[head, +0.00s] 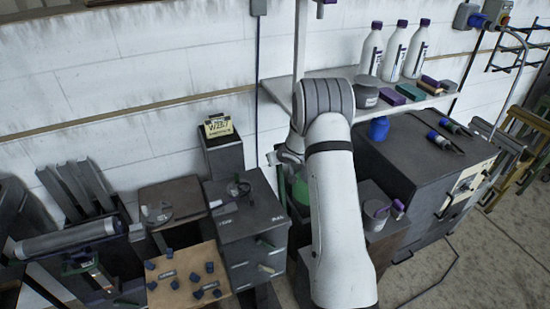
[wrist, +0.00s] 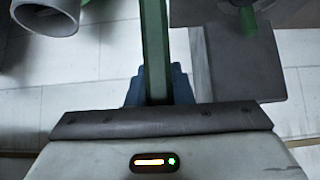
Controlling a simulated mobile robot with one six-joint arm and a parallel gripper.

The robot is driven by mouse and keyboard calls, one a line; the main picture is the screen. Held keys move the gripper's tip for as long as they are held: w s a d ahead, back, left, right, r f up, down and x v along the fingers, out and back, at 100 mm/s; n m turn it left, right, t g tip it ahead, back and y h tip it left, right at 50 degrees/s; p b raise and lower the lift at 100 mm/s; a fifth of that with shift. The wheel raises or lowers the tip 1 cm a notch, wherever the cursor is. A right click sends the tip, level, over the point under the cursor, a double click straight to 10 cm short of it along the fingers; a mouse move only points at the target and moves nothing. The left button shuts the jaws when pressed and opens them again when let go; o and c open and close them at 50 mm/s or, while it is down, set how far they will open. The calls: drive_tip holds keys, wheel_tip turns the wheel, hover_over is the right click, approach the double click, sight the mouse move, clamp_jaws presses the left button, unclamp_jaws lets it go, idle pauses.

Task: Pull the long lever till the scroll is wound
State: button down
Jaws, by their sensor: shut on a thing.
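My gripper (wrist: 156,88) shows at the bottom middle of the wrist view, with a blue finger on each side of a long green bar. It is shut on this bar, which looks like the long lever (wrist: 154,45) and runs up out of the picture. In the head view my arm covers the middle, and I cannot make out the fingers or the held part of the lever there. A grey roll (head: 68,239) lies across a dark stand at the far left; I cannot tell whether it is the scroll.
A shelf (head: 335,75) with bottles (head: 394,50) is on the wall. A dark cabinet (head: 410,160) stands right of my arm, and a drawer unit (head: 250,215) stands left. A board with dark knobs (head: 180,280) is at the lower left. A pale tube (wrist: 45,15) is near the gripper.

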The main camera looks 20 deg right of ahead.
drive_tip(key=c, duration=1.3)
unclamp_jaws()
drive_tip(key=v, duration=0.7)
drive_tip(key=shift+s+r, duration=0.25)
